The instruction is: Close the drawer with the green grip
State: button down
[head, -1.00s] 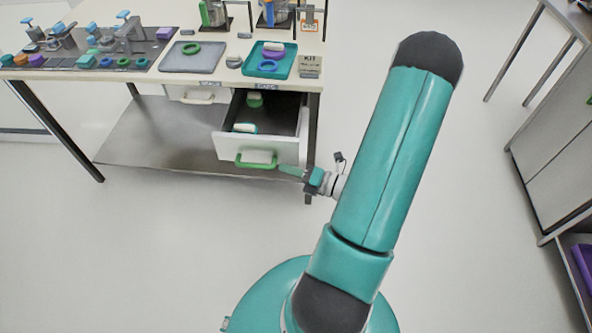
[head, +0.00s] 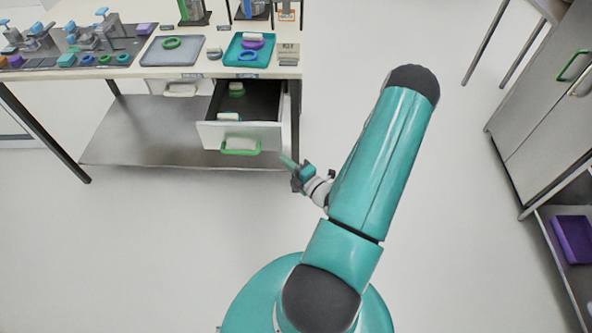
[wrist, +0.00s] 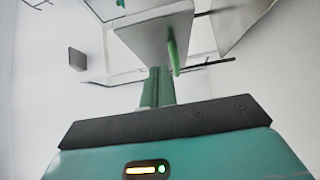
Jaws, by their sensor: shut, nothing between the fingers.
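The drawer (head: 215,133) under the table is pulled out, with its white front facing me and a green grip (head: 240,152) on that front. Inside it lie two white and green items, one near the front (head: 229,117) and one farther back (head: 237,89). My gripper (head: 289,162) is shut and empty, just right of the drawer front and apart from the green grip. In the wrist view, my fingers (wrist: 157,88) point toward the drawer front (wrist: 160,32), and the green grip (wrist: 173,50) shows just beyond and right of them.
A closed drawer with a white grip (head: 181,90) is to the left. The table (head: 130,72) carries a grey tray (head: 190,59), a teal tray (head: 232,62) and several fixtures. A metal shelf (head: 130,150) lies below. The right table leg (head: 296,115) stands close to the drawer. Floor in front is clear.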

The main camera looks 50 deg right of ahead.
aim_at(273, 139)
jog(key=w+d, duration=0.1)
jog(key=w, duration=0.1)
jog(key=w+d, duration=0.1)
jog(key=w, duration=0.1)
jog(key=w+d, duration=0.1)
jog(key=w, duration=0.1)
jog(key=shift+d, duration=0.3)
jog(key=shift+d, duration=0.1)
